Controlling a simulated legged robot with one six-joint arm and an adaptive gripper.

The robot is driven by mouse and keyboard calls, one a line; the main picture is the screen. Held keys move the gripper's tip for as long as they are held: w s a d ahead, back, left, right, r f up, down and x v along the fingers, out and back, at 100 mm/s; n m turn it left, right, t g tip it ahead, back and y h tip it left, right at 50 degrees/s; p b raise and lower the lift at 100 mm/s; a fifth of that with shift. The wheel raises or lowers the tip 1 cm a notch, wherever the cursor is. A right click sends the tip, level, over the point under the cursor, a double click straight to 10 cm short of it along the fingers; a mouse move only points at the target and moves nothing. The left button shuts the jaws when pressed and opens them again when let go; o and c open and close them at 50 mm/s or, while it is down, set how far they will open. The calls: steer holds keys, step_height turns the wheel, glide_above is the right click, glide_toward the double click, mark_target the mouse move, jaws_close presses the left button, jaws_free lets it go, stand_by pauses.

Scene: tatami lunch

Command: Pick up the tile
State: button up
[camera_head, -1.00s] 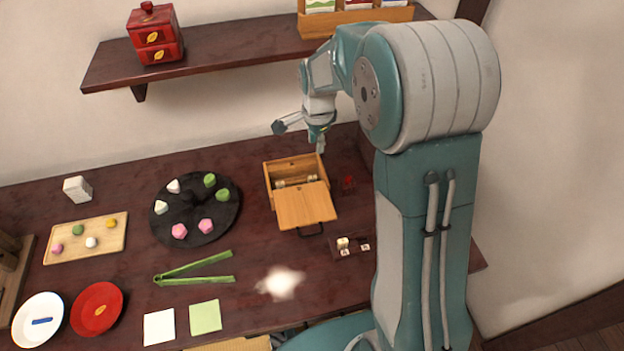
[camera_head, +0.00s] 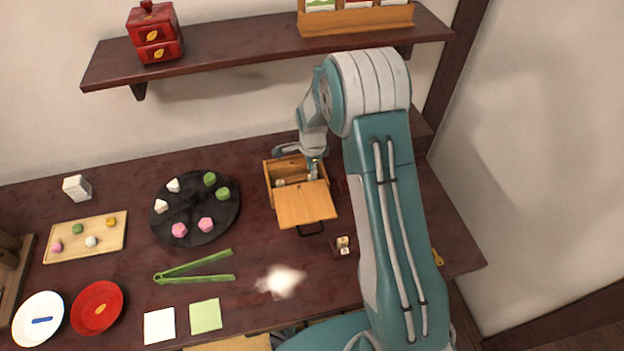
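Small pale blocks that look like tiles (camera_head: 343,245) sit on a small dark holder on the table, right of the wooden box. The wooden box (camera_head: 305,207) has its light lid slid toward the front, leaving its back part uncovered. Small pale pieces (camera_head: 281,182) show inside the box; I cannot tell whether they are tiles. My gripper (camera_head: 297,164) is over the back of the box, with one finger to the left at the back edge and the other down at the opening. Its fingers look spread apart, and I see nothing held.
A dark round tray (camera_head: 194,238) with several sweets lies left of the box. Green tongs (camera_head: 195,268) lie in front of that tray. A brass key-like item (camera_head: 437,257) lies at the right table edge.

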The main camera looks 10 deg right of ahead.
steer(key=shift+f, duration=1.6)
steer(key=c, duration=0.5)
steer(key=shift+r, duration=0.1)
